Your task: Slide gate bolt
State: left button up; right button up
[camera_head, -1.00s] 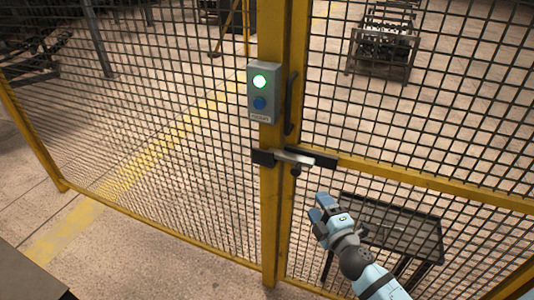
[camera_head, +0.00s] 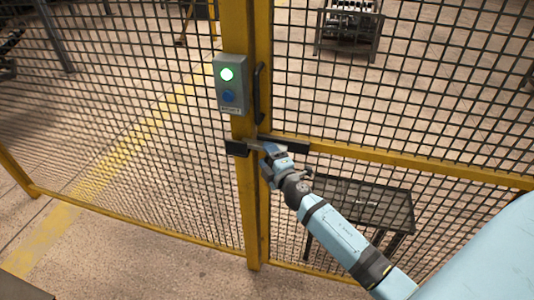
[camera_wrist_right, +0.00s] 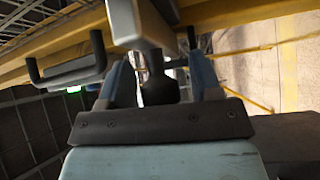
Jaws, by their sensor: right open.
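The gate bolt (camera_head: 256,144) is a pale bar across the gap between the yellow post and the yellow gate frame. Its left end is at a dark bracket (camera_head: 236,148); a dark housing (camera_head: 292,146) is on the gate side. My right gripper (camera_head: 270,150) is at the bolt and covers part of it. In the right wrist view the pale bar (camera_wrist_right: 140,22) crosses the top, and a dark knob (camera_wrist_right: 159,84) hangs between the open fingers of my right gripper (camera_wrist_right: 163,80). Contact with the knob cannot be told. My left gripper is not in view.
A grey box (camera_head: 230,84) with a lit green button and a blue button is on the yellow post (camera_head: 247,200). A dark gate handle (camera_head: 259,92) is beside it. Wire mesh spans both sides. A dark table (camera_head: 365,203) stands behind the gate mesh.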

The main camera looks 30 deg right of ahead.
jog(key=shift+w, duration=0.2)
grip_shut()
jog(key=s+d, duration=0.3)
jog(key=shift+s, duration=0.2)
grip_release()
jog(key=shift+w+a, duration=0.1)
